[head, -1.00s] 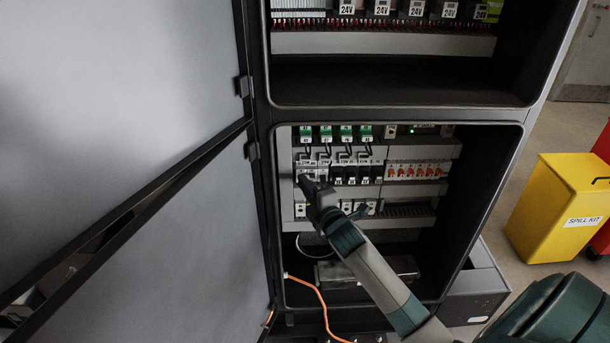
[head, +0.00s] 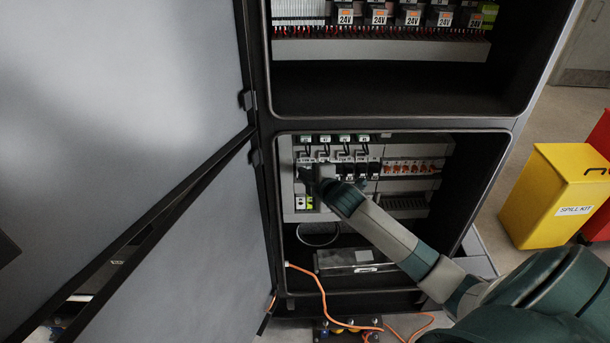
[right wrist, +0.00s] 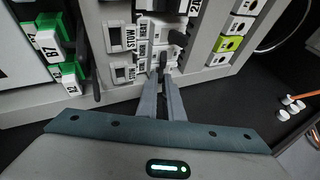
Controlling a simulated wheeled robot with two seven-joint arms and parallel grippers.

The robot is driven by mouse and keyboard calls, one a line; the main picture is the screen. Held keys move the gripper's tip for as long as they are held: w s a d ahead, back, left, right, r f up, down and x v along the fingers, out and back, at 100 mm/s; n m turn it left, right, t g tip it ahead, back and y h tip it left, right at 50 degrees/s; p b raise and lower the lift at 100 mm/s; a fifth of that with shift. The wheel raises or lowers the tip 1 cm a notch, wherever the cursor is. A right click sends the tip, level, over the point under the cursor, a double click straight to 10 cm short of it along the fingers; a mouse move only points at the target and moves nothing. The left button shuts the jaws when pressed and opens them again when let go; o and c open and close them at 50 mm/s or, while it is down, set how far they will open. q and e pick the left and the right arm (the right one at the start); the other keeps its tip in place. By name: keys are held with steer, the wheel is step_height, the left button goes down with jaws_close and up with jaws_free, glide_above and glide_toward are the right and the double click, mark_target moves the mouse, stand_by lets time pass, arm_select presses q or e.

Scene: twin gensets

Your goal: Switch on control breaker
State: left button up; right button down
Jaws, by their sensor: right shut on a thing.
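A row of breakers (head: 343,168) with white bodies and black levers sits in the lower bay of the open cabinet. My right gripper (head: 305,174) reaches in to the left end of this row and covers part of it. In the right wrist view its two narrow fingers (right wrist: 162,77) are together on a small dark breaker lever (right wrist: 162,60), mostly hidden between the tips. Another breaker with a dark lever (right wrist: 177,38) sits just beyond. I cannot read which label belongs to the gripped one. My left gripper is not in view.
Green-topped terminals (head: 325,139) sit above the breakers, and orange switches (head: 408,167) to their right. Open grey doors (head: 120,90) stand at left. An orange cable (head: 322,298) hangs below. A yellow spill kit bin (head: 560,195) stands right on the floor.

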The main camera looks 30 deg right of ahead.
steer(key=c, duration=1.9)
jaws_free()
steer(key=shift+s, duration=0.15)
steer(key=b+v, duration=0.5)
steer(key=v, duration=1.2)
